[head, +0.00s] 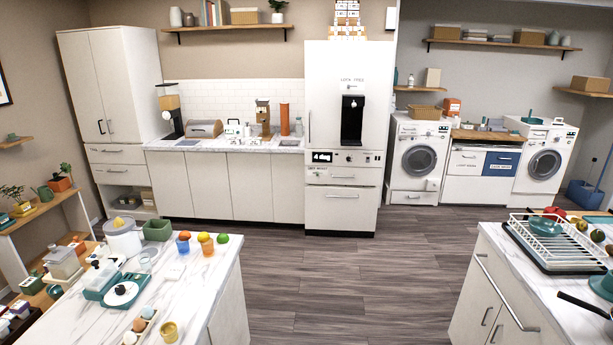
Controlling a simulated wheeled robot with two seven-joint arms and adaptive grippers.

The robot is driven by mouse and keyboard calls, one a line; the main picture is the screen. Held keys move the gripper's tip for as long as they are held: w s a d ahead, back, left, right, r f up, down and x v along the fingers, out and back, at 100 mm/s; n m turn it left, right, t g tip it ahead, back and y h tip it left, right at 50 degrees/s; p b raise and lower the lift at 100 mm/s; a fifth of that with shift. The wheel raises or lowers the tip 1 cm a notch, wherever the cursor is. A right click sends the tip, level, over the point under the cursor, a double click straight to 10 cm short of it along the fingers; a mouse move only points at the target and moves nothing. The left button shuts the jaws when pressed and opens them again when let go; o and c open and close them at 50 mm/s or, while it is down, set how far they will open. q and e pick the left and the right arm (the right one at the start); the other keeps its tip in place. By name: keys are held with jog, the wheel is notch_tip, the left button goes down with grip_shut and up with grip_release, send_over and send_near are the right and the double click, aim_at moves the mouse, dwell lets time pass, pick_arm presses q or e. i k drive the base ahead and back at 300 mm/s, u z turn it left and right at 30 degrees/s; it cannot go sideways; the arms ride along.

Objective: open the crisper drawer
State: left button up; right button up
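A tall white fridge (379,75) stands against the back wall near the middle of the head view, with a dark dispenser (352,121) in its door. Below the door is a control strip (345,158) with a small black display. Under the strip is a shallow drawer front (343,176) with small lettering too small to read, and below it a deeper drawer front (341,212) with a horizontal bar handle. Both fronts look shut. I cannot tell which is the crisper drawer. Neither of my grippers is in view.
Open wooden floor (345,270) lies before the fridge. A marble-topped island (205,285) stands front left and another counter with a dish rack (560,243) front right, leaving a gap between them. Washers (418,160) stand right of the fridge; low cabinets (210,185) stand left.

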aim_at(328, 174)
jog(key=i, duration=4.9)
jog(key=u, duration=1.85)
jog(key=i, duration=0.5)
jog(key=z, duration=0.85)
